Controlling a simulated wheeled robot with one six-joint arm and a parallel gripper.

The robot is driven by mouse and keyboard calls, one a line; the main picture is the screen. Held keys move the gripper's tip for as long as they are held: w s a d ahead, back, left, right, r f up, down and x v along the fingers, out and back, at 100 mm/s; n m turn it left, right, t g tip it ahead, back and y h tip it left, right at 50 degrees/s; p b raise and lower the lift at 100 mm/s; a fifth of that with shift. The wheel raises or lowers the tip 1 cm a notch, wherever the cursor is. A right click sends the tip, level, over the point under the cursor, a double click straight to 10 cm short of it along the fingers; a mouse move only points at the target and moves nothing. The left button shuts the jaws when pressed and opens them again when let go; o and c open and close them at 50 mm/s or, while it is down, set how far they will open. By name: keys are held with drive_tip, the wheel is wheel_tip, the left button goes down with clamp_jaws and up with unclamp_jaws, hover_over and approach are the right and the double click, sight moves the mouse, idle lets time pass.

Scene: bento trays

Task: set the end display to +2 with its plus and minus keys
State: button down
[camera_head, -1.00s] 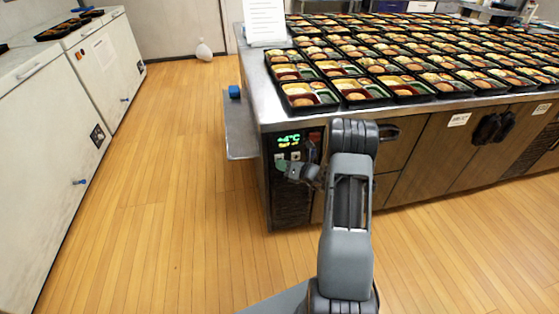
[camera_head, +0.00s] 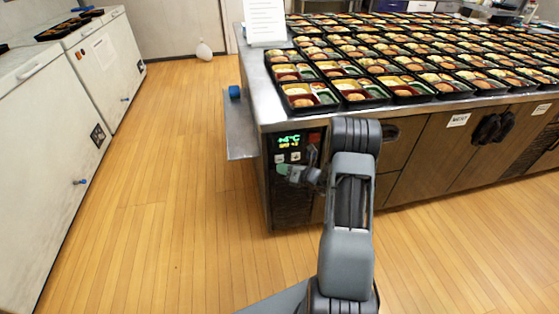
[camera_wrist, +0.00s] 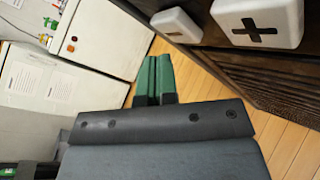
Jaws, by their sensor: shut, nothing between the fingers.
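The end display (camera_head: 289,140) glows green on the dark panel at the counter's near left corner. It appears to read +4°C, with a smaller yellow line beneath. Two white keys sit below it. The wrist view shows the minus key (camera_wrist: 177,26) on the left and the larger, nearer plus key (camera_wrist: 257,20) on the right. My gripper (camera_head: 283,170) is just below the keys in the head view. In the wrist view its green fingers (camera_wrist: 155,62) are shut and empty, below the minus key in the picture and apparently apart from both keys.
The steel counter (camera_head: 258,95) carries rows of filled bento trays. A red key or light (camera_head: 314,138) is on the panel's right. A side shelf (camera_head: 240,140) with a blue object sticks out left. White cabinets (camera_head: 50,130) stand far left. The wooden floor between is clear.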

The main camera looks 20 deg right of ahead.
drive_tip(key=shift+s+a+p, duration=0.25)
drive_tip(key=shift+s+p, duration=0.05)
drive_tip(key=shift+s, duration=0.95)
drive_tip(key=shift+s+a+p, duration=0.25)
drive_tip(key=shift+s, duration=0.95)
idle(1.6)
drive_tip(key=s+a+r+n+g+y, duration=0.1)
drive_tip(key=s+a+r+n+g, duration=0.5)
drive_tip(key=n, duration=0.4)
drive_tip(key=s+a+r+n+g, duration=0.55)
drive_tip(key=a+n, duration=0.25)
drive_tip(key=n, duration=0.2)
drive_tip(key=s+d+r+n+h, duration=0.2)
drive_tip(key=s+n+h, duration=0.2)
drive_tip(key=n, duration=0.4)
drive_tip(key=s+d+r+n+h, duration=0.1)
drive_tip(key=s+r+n+h, duration=0.2)
drive_tip(key=n+h, duration=0.3)
drive_tip(key=shift+s+d+r+n+t, duration=0.35)
drive_tip(key=shift+s+n+t, duration=0.15)
drive_tip(key=shift+n, duration=0.8)
drive_tip(key=shift+s+a, duration=0.1)
